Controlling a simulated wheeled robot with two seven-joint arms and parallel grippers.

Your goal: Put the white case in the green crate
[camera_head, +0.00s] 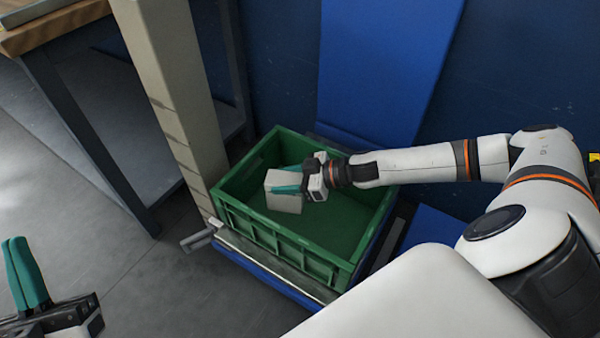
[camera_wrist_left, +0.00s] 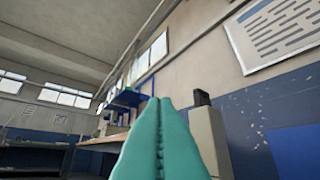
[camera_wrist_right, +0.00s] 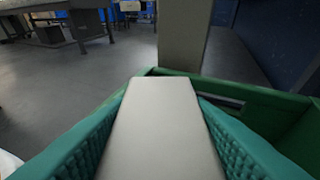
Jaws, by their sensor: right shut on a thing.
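The white case (camera_head: 283,196) is a small pale box, held between the teal fingers of my right gripper (camera_head: 290,187). In the head view they are over the inside of the green crate (camera_head: 265,232); I cannot tell whether the case touches the crate floor. In the right wrist view the case (camera_wrist_right: 162,130) fills the gap between the fingers, with the crate's rim (camera_wrist_right: 245,90) beyond it. My left gripper (camera_head: 22,243) is at the lower left of the head view, away from the crate. Its fingers are together and empty in the left wrist view (camera_wrist_left: 160,105).
The crate stands on a blue platform with a metal edge (camera_head: 275,265). A beige post (camera_head: 175,90) rises beside its left corner. A wooden-topped table (camera_head: 55,28) is at the upper left. A blue panel (camera_head: 385,70) is behind the crate. Grey floor lies open at left.

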